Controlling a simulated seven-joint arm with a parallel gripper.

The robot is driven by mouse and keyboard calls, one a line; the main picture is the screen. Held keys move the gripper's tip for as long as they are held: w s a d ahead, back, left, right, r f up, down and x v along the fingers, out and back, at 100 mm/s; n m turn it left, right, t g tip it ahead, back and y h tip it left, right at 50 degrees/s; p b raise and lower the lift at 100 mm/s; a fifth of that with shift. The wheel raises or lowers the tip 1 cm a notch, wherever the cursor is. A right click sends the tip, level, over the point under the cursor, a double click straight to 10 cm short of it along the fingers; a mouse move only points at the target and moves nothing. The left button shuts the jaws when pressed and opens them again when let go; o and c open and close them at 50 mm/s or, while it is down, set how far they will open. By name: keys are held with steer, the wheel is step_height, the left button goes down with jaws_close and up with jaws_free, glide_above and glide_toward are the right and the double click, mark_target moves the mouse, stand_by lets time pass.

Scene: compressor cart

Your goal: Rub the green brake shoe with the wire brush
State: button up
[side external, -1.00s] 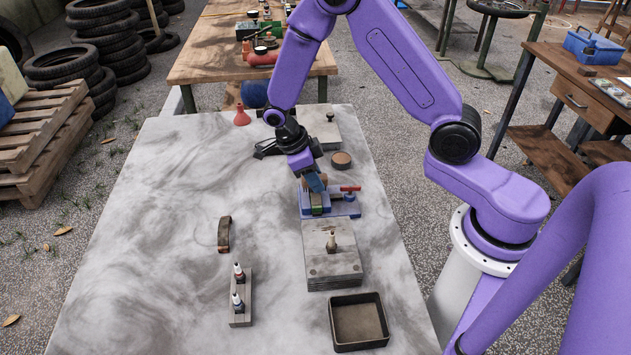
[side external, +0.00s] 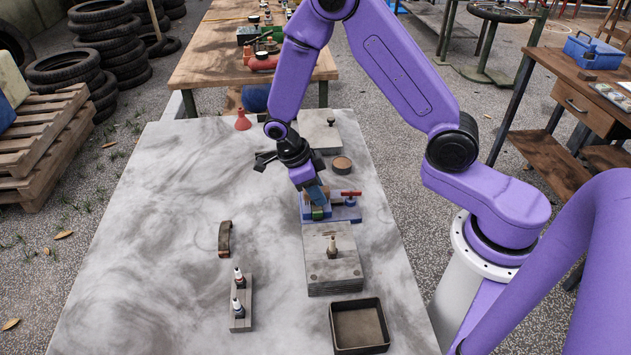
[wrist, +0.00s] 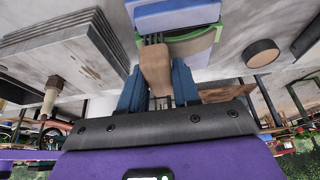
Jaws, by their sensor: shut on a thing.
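The green brake shoe (side external: 318,213) sits in the blue vise (side external: 346,213), which has a red handle; the shoe also shows as a green curved plate in the wrist view (wrist: 203,45). My gripper (side external: 314,194) is above the vise, fingers pointing down. In the wrist view its blue fingers (wrist: 160,88) are shut on the wooden handle of the wire brush (wrist: 157,68). The dark bristles reach to the edge of the green shoe and appear to touch it; firm contact cannot be told. In the side view the brush is mostly hidden by my gripper.
The table's left side is clear.

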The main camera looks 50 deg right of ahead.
steer(key=shift+s+a+r, duration=0.1)
steer(key=shift+r, duration=4.05)
